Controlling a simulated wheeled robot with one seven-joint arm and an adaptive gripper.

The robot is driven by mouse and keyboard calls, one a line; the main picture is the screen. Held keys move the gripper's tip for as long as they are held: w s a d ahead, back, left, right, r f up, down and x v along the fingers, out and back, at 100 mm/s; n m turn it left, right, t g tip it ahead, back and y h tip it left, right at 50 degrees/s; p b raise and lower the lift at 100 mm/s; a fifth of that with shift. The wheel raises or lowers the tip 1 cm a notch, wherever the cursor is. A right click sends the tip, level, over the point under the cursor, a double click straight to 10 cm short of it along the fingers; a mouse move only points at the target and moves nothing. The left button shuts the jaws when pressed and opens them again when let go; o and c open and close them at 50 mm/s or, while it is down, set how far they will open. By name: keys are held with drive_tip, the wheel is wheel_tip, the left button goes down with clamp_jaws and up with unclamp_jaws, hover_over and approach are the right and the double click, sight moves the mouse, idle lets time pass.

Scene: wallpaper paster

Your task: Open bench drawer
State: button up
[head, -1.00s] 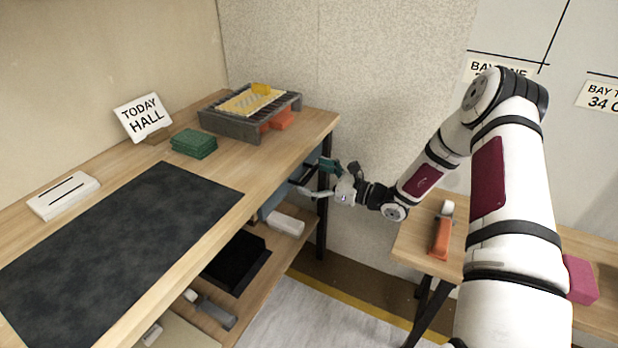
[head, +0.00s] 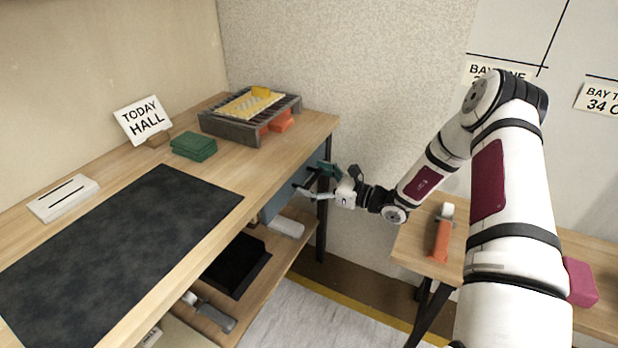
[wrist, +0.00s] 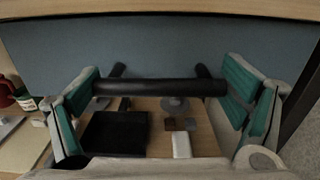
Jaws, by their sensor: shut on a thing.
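The bench drawer has a plain blue-grey front (wrist: 160,45), which fills the upper part of the wrist view. In the head view the drawer front (head: 276,204) shows under the bench top's right edge. Its black bar handle (wrist: 160,88) runs level across the wrist view on two posts. My gripper (wrist: 168,91) has one green-padded finger at each end of the bar and is shut on the handle. In the head view my gripper (head: 322,182) is at the handle, below the bench top. The drawer's inside is hidden.
The bench top (head: 225,175) carries a dark mat, a sign, green pads and a grey rack. A lower shelf under the drawer holds a black tray (head: 238,265) and a white block (head: 287,228). A side table (head: 412,250) stands at right; floor lies between.

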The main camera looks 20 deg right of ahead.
drive_tip(key=p+v, duration=0.3)
drive_tip(key=v, duration=1.7)
drive_tip(key=shift+r, duration=0.1)
drive_tip(key=o, duration=1.4)
wheel_tip(320, 180, up, 10)
drive_tip(key=shift+a, duration=0.1)
